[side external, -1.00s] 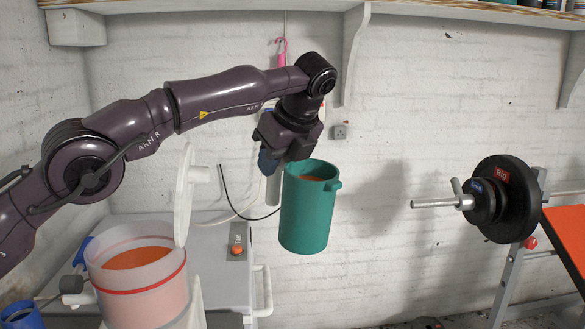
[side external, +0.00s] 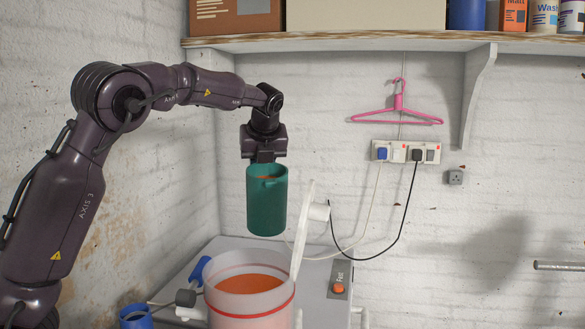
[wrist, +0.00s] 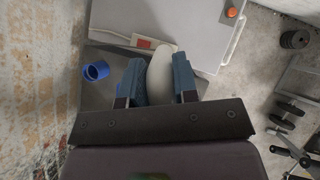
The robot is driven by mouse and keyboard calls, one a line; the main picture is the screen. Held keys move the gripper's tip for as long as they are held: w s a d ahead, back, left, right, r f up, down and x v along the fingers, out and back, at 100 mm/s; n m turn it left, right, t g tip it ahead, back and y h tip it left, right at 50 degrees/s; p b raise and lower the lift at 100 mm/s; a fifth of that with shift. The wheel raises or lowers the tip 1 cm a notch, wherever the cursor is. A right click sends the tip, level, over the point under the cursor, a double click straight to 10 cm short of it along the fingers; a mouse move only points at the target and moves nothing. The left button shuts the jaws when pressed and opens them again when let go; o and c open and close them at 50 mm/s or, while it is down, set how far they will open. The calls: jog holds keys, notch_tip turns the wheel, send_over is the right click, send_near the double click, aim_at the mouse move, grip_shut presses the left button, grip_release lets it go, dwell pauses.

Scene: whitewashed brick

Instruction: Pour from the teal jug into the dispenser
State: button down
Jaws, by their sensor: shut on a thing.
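The teal jug (side external: 266,208) hangs upright in the side external view, with some orange showing inside its mouth. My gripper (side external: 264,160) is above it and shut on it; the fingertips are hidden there. In the wrist view my gripper's blue fingers (wrist: 160,82) have a pale elongated thing between them, and no teal shows. The dispenser (side external: 250,307) is a translucent tub with a red band and orange contents. Its white round lid (side external: 307,232) stands up on its right side. In the picture the jug is above the tub's mouth and left of the lid, apart from both.
A grey bench unit (side external: 225,247) with an orange button (side external: 339,289) stands behind the dispenser. A blue cup (side external: 134,317) is at lower left. Cables run to wall sockets (side external: 404,152). A shelf (side external: 350,40) spans the wall above. Weights (wrist: 294,40) lie right in the wrist view.

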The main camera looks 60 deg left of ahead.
jog(key=s+d+f+t+y, duration=0.2)
jog(key=s+y, duration=0.3)
jog(key=s, duration=0.1)
jog(key=shift+s+d+f+y, duration=0.3)
jog(key=shift+s+d+y, duration=0.05)
jog(key=shift+d+y, duration=0.05)
dwell(0.4)
dwell(0.5)
